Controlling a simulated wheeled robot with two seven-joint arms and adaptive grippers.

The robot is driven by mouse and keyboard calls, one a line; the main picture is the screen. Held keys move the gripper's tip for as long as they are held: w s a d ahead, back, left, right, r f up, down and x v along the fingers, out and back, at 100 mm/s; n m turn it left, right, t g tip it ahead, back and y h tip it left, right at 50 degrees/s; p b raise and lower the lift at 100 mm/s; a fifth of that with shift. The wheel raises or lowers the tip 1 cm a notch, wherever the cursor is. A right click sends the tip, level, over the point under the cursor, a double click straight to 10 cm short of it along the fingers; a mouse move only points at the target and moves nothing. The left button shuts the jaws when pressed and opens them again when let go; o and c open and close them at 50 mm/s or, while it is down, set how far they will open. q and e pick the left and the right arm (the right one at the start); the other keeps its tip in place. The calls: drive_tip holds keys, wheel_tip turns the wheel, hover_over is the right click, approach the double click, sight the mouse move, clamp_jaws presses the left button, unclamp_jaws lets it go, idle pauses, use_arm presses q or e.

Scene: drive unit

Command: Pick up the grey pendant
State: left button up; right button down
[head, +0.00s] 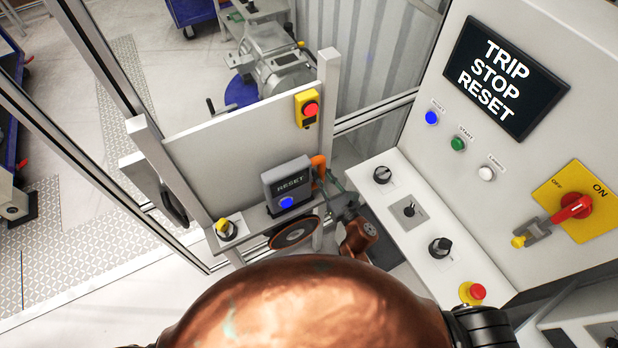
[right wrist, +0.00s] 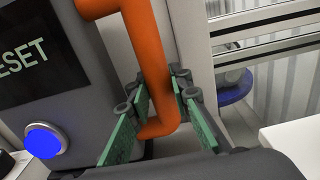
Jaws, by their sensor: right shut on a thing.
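The grey pendant (head: 287,182) has a dark RESET screen and a blue button. It stands upright at a small ledge against the white panel, with an orange handle (head: 318,165) on its right side. In the right wrist view the pendant (right wrist: 85,85) fills the left, and the orange handle (right wrist: 152,60) runs down between the green finger pads. My right gripper (head: 328,183) is shut on this handle; its fingers (right wrist: 160,125) sit on either side of the handle's lower end. Whether the pendant touches the ledge is hard to tell. My left gripper is out of view.
A yellow box with a red button (head: 307,109) is on the panel above the pendant. A yellow-topped knob (head: 226,229) is on the ledge at left. A control cabinet (head: 420,215) with knobs and a red stop button (head: 476,292) stands close on the right.

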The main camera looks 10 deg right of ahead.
sight(323, 172)
drive_tip(key=shift+r, duration=0.6)
wheel_tip(323, 172, up, 2)
drive_tip(key=s+r, duration=0.2)
drive_tip(key=s+r+p, duration=0.1)
drive_tip(key=s+r, duration=0.1)
drive_tip(key=s+a+r+p, duration=0.1)
drive_tip(key=r, duration=0.1)
drive_tip(key=shift+s+r, duration=0.4)
drive_tip(key=s+a+r, duration=0.1)
drive_tip(key=s+r, duration=0.2)
drive_tip(key=s, duration=0.5)
drive_tip(key=shift+a, duration=0.25)
drive_tip(key=w+f+b, duration=0.4)
drive_tip(key=w+d+f+b, duration=0.1)
drive_tip(key=w+f+b, duration=0.3)
drive_tip(key=w, duration=0.1)
drive_tip(key=w+d+f+b, duration=0.1)
drive_tip(key=w+f+b, duration=0.3)
drive_tip(key=w, duration=0.1)
drive_tip(key=shift+d+f, duration=0.15)
drive_tip(key=shift+d, duration=0.1)
drive_tip(key=shift+s, duration=0.1)
drive_tip(key=shift+f+b, duration=0.35)
drive_tip(key=shift+b, duration=0.05)
